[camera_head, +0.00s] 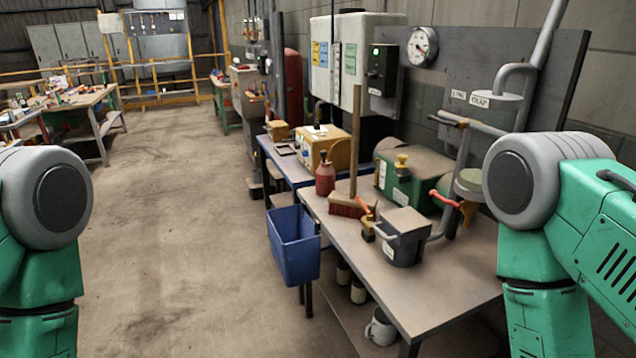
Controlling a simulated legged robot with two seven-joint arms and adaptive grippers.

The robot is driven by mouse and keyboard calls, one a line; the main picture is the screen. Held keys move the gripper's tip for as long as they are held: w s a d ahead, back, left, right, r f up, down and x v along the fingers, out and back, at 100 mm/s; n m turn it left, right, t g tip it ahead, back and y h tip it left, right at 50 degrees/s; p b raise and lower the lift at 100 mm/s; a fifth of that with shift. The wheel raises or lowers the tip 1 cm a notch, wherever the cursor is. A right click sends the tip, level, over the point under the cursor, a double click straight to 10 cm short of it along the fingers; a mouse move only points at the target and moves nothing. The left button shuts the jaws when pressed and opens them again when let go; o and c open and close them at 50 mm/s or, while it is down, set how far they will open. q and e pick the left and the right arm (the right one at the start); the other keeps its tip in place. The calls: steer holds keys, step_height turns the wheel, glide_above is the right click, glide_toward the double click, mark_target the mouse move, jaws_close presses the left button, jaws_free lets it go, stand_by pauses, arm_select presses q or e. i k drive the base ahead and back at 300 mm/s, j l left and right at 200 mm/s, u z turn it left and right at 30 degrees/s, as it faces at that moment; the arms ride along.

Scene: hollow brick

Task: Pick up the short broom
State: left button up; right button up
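The short broom (354,160) stands upright on the grey workbench (433,297). Its thin wooden handle points up and its reddish-brown bristle head (348,208) rests on the bench top. The handle passes in front of the white wall cabinet. My two green arms show at the left and right edges of the view. Both of my grippers are out of view.
A red bottle (325,174) stands just left of the broom. A dark grey bucket (405,240) and a green box (412,181) stand to its right. A blue bin (294,246) hangs at the bench's left edge. The bench's front part and the floor at left are clear.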

mark_target(342, 204)
steer(key=i+j+u, duration=0.15)
steer(key=i+u, duration=0.25)
steer(key=i, duration=0.25)
steer(key=i+l+u, duration=0.1)
steer(key=i+u, duration=0.3)
steer(key=i, duration=0.3)
steer(key=i+u, duration=0.35)
steer(key=i, duration=0.25)
steer(key=i+z, duration=0.1)
steer(key=z, duration=0.35)
steer(key=j+z, duration=0.1)
steer(key=z, duration=0.4)
steer(key=i+j+z, duration=0.1)
steer(key=z, duration=0.35)
steer(key=j+z, duration=0.1)
steer(key=z, duration=0.35)
steer(key=i+j+z, duration=0.1)
steer(key=z, duration=0.4)
